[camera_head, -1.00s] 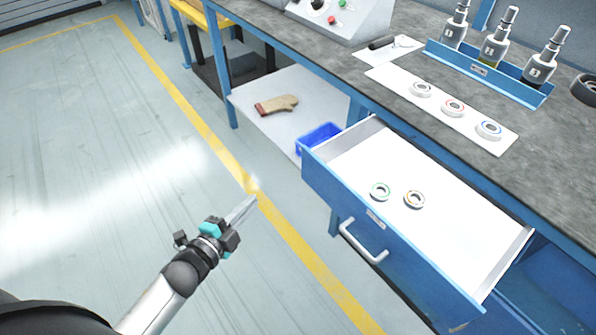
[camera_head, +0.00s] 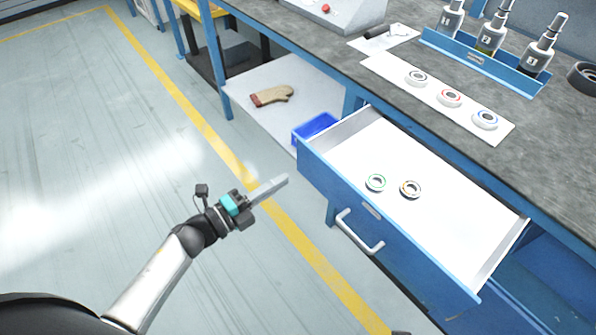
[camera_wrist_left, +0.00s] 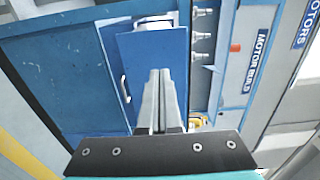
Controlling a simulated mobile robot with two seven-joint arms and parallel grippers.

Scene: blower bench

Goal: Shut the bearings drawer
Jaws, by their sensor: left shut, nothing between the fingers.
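The bearings drawer (camera_head: 410,254) is pulled out from the blue bench, with a blue front, a white inside and a silver handle (camera_head: 359,233). My right gripper is not in view.
The bench top holds a white strip (camera_head: 440,108) with three bearings, and a blue tray (camera_head: 485,68) of bottles. The floor left of the drawer is clear.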

